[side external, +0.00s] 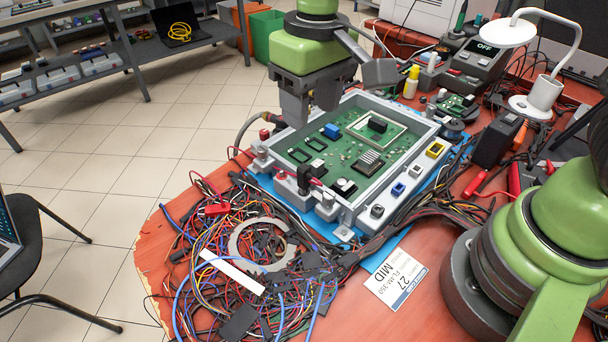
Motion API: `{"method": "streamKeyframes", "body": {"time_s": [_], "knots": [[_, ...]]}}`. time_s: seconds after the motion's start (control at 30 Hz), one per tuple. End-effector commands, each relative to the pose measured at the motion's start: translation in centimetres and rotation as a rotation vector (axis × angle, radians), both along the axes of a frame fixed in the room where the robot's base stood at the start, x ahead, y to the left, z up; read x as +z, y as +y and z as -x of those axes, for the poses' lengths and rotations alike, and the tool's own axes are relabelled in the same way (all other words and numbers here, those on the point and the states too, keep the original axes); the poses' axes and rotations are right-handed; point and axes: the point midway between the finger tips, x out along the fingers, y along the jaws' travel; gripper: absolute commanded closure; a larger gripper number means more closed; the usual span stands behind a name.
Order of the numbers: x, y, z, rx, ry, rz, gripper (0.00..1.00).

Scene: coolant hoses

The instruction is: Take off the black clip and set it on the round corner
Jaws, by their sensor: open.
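My gripper (311,106) hangs over the far left edge of the grey housing (351,208), with its dark jaws open and nothing seen between them. A green circuit board (337,154) lies in the housing. A small upright black piece (304,178) at the housing's near left wall may be the black clip; I cannot tell for sure. Another black block (377,124) sits on the board's raised frame. The round corner (152,254) of the red-brown table is at the lower left, mostly covered by tangled wires (205,235).
A grey ring (236,242) and a white strip (232,272) lie on the wires. A paper label (396,279) lies right of them. A yellow-capped bottle (411,82), a soldering station (478,62) and a white lamp (543,92) crowd the back right. Bare table shows near the front.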

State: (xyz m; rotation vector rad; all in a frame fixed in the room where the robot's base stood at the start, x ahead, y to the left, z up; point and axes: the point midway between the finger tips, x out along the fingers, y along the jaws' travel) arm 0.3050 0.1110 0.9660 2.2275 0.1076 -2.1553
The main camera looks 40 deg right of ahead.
Motion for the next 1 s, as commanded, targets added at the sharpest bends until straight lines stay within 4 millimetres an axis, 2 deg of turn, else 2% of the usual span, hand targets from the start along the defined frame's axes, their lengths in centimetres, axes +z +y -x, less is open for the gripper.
{"method": "streamKeyframes", "body": {"time_s": [0.03, 0.17, 0.4, 0.57, 0.8, 1.0], "knots": [[-0.9, 0.4, -0.2, 0.014, 0.016, 0.011, 0.49], [-2.2, 0.7, -0.4, 0.028, 0.034, 0.023, 0.49], [-5.7, 0.7, -0.4, 0.029, 0.037, 0.025, 0.49], [-6.9, 0.7, -0.4, 0.028, 0.035, 0.023, 0.49], [-10.5, 0.6, -0.6, 0.027, 0.037, 0.024, 0.49], [-11.8, 0.7, -0.7, 0.027, 0.033, 0.023, 0.49]]}}
